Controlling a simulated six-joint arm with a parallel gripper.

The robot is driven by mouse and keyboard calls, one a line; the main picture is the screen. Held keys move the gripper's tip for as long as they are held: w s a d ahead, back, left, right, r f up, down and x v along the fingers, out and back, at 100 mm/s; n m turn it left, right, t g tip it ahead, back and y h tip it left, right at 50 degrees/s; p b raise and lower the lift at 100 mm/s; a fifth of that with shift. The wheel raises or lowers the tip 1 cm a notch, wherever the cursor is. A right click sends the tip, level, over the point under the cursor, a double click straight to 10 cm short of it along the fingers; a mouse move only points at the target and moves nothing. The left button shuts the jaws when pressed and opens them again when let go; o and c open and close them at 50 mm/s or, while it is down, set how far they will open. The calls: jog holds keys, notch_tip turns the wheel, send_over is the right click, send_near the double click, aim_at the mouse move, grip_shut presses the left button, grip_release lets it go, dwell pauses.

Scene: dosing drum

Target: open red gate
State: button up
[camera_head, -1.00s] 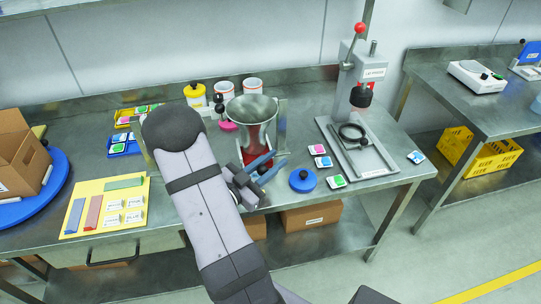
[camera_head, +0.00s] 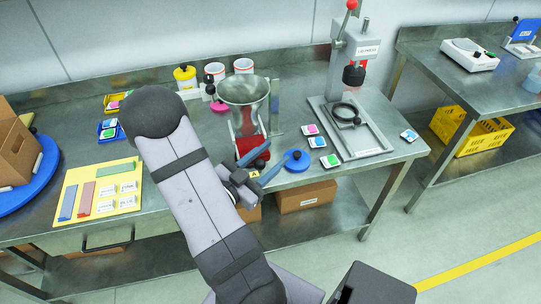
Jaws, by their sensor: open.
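The dosing unit stands at the bench's middle, with a metal funnel (camera_head: 243,90) on top. Below the funnel is a red part (camera_head: 249,144), seemingly the red gate; my gripper partly covers its lower side, and I cannot tell its exact position. My gripper (camera_head: 268,160) is in front of the red part, at the bench's front edge. Its two blue fingers are spread apart with nothing between them. The upper finger overlaps the red part in the picture; I cannot tell whether it touches.
A blue round disc (camera_head: 296,160) lies just right of my fingers. Several small coloured boxes and a grey press (camera_head: 352,62) stand further right. A yellow board (camera_head: 82,212) lies at left, with yellow and white-red containers behind the funnel.

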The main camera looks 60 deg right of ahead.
aim_at(257, 169)
jog(key=shift+w+a, duration=0.25)
jog(key=shift+a, duration=0.95)
jog(key=shift+w+a, duration=0.2)
jog(key=shift+a, duration=1)
jog(key=shift+w+a, duration=0.25)
jog(key=shift+a, duration=0.95)
